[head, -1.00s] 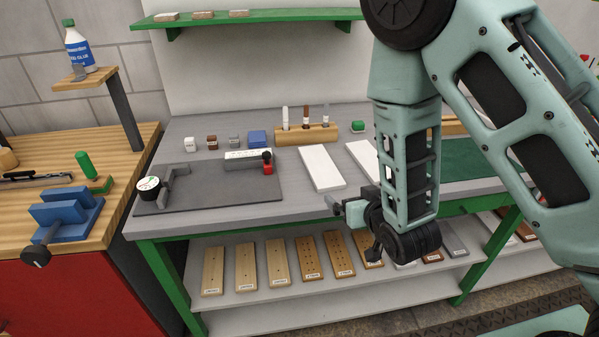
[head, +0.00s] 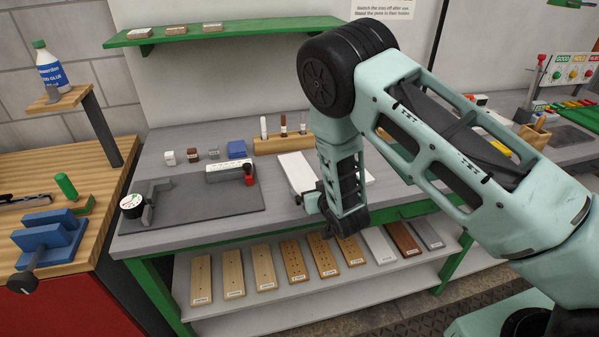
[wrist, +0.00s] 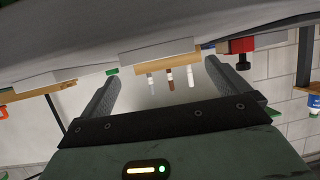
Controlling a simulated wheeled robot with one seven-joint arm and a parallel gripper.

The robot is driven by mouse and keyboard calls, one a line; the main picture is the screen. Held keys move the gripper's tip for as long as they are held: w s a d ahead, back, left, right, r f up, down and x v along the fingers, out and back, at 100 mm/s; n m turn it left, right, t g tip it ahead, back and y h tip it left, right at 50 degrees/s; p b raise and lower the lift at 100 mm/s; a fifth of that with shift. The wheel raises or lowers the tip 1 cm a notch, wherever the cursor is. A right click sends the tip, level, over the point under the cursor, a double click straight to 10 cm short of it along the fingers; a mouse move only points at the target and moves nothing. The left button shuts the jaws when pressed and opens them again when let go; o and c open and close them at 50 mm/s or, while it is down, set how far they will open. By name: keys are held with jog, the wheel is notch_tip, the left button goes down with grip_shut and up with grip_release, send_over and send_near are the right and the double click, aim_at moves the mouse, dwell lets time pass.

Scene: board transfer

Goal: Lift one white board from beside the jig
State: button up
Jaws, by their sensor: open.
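A white board (head: 296,170) lies flat on the grey bench, to the right of the jig (head: 215,200), a dark plate with a dial gauge and a red clamp (head: 249,178). A second white board (head: 368,178) lies further right, mostly hidden by my arm. My gripper (head: 301,199) is at the near end of the first board, by the bench's front edge. In the wrist view my gripper (wrist: 165,82) has its fingers wide apart with nothing between them. A pale board (wrist: 158,51) shows nearly edge-on beyond the fingers. I cannot tell whether the gripper touches it.
A wooden marker holder (head: 283,142) stands behind the boards. Small blocks and a blue block (head: 237,149) sit behind the jig. A lower shelf (head: 262,305) holds several wooden and grey boards. A workbench with a blue vise (head: 48,238) stands at left.

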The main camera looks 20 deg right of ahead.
aim_at(306, 183)
jog(key=shift+p+x, duration=1)
jog(key=shift+x, duration=1.3)
jog(key=shift+c, duration=0.3)
jog(key=c, duration=1.1)
jog(key=shift+o, duration=0.2)
